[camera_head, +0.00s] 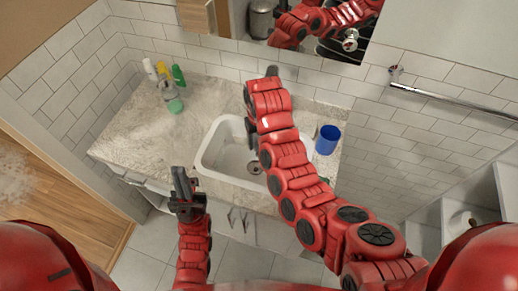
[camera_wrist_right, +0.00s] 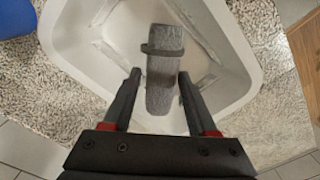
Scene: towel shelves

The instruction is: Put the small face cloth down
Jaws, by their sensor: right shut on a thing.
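The small face cloth (camera_wrist_right: 164,90) looks like a grey, narrow, folded strip with a dark band across it. It is between the fingertips of my right gripper (camera_wrist_right: 160,75), which is shut on it over the white sink basin (camera_wrist_right: 75,55). In the head view my right arm reaches over the right side of the sink (camera_head: 205,150), and its bent links hide most of the gripper. I cannot make out the cloth there. My left gripper (camera_head: 182,183) is at the front edge of the counter, left of the sink, with nothing visible in it; its finger gap is not clear.
The stone counter (camera_head: 150,130) is clear left of the sink. Several bottles, including a green one (camera_head: 178,76), stand at its back left corner. A blue cup (camera_head: 327,139) stands right of the sink. A metal towel bar (camera_head: 450,100) is on the right wall.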

